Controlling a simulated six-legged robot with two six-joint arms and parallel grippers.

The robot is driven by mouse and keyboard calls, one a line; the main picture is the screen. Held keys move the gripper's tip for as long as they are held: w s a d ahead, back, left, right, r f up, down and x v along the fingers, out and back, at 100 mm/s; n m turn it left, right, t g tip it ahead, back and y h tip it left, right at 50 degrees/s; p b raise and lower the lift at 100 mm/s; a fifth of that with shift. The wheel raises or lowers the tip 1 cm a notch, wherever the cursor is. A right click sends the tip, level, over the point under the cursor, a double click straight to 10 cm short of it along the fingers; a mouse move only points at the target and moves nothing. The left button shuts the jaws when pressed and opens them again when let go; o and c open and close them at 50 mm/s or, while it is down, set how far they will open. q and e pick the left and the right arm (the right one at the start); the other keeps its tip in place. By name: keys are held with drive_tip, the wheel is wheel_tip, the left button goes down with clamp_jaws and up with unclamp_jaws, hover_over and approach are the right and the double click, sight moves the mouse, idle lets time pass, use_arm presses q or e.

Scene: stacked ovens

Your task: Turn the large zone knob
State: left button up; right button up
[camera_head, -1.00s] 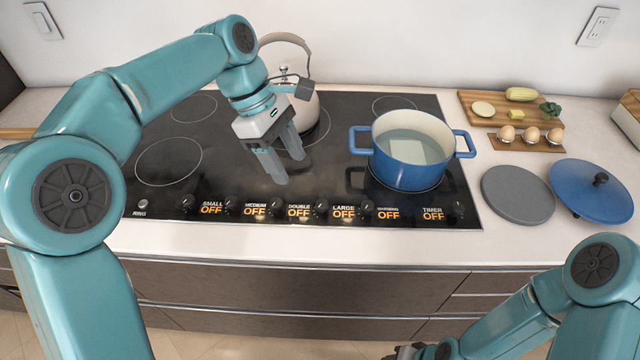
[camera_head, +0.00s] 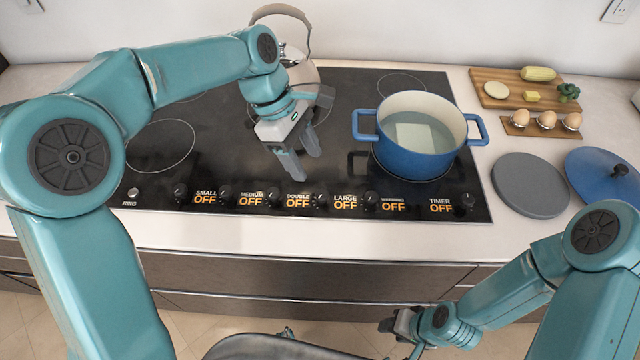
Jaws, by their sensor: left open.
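The LARGE label (camera_head: 345,202) glows with OFF on the front strip of the black cooktop (camera_head: 235,150). A small dark knob (camera_head: 319,199) is just left of that label, and another dark knob (camera_head: 370,198) is just right of it; I cannot tell which belongs to it. My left gripper (camera_head: 305,167) is open and empty, fingers pointing down. In the picture its fingertips are above the DOUBLE label and up-left of the knob left of LARGE. My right gripper (camera_head: 402,325) is low, in front of the drawers; its jaws are unclear.
A blue pot (camera_head: 415,160) stands on the cooktop right of my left gripper. A kettle (camera_head: 300,72) is behind my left gripper. A grey disc (camera_head: 530,185), a blue lid (camera_head: 610,175), eggs (camera_head: 546,119) and a cutting board (camera_head: 512,103) are at the right. The counter's front edge is clear.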

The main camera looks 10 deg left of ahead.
sight(322, 193)
use_arm(q)
drive_tip(key=x, duration=0.8)
drive_tip(key=shift+s+f, duration=0.2)
drive_tip(key=shift+w, duration=0.1)
clamp_jaws()
